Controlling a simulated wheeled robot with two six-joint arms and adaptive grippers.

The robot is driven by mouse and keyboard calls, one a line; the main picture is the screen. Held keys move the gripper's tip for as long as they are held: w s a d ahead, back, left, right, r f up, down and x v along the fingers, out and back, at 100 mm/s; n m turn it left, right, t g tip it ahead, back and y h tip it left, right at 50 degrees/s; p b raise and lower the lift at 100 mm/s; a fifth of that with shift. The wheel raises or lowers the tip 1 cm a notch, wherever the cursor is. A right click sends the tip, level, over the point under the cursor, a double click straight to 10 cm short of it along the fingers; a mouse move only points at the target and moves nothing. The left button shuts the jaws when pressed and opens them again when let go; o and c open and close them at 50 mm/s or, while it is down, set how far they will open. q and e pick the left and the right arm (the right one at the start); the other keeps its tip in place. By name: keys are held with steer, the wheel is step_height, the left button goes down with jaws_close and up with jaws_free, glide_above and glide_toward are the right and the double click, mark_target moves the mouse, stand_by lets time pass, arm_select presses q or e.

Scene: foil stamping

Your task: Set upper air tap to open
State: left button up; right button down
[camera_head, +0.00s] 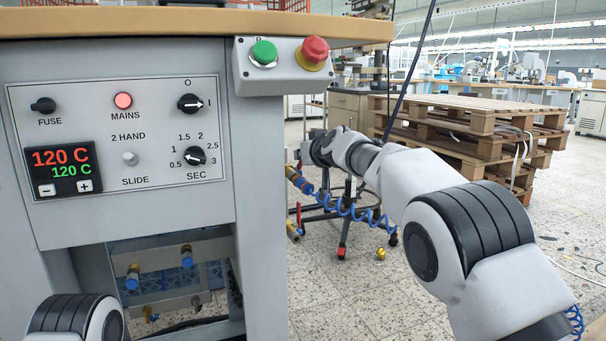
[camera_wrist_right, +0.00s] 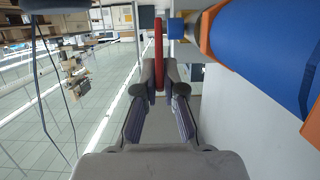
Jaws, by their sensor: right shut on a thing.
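In the right wrist view a red lever (camera_wrist_right: 159,45) stands between the fingertips of my right gripper (camera_wrist_right: 160,78), which is shut on it. Beside the lever is a small blue fitting (camera_wrist_right: 176,28), and a large blue and orange body (camera_wrist_right: 262,50) fills the right. In the head view the upper blue and orange air fitting (camera_head: 300,181) is at the bench's right side, just below my right wrist. A lower fitting (camera_head: 293,231) with a red handle (camera_head: 298,214) is beneath it. The fingers are hard to make out there. My left gripper is out of view; only part of that arm shows.
The grey press bench (camera_head: 262,200) stands close on the left, with a control panel (camera_head: 120,140) and a green and red button box (camera_head: 287,66). A blue coiled hose (camera_head: 345,208) hangs from the upper fitting. Stacked wooden pallets (camera_head: 470,125) stand behind my right arm.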

steer(key=c, duration=1.3)
jaws_free()
steer(key=shift+s, duration=0.15)
steer(key=v, duration=1.1)
steer(key=shift+s+d, duration=0.15)
steer(key=shift+s, duration=0.25)
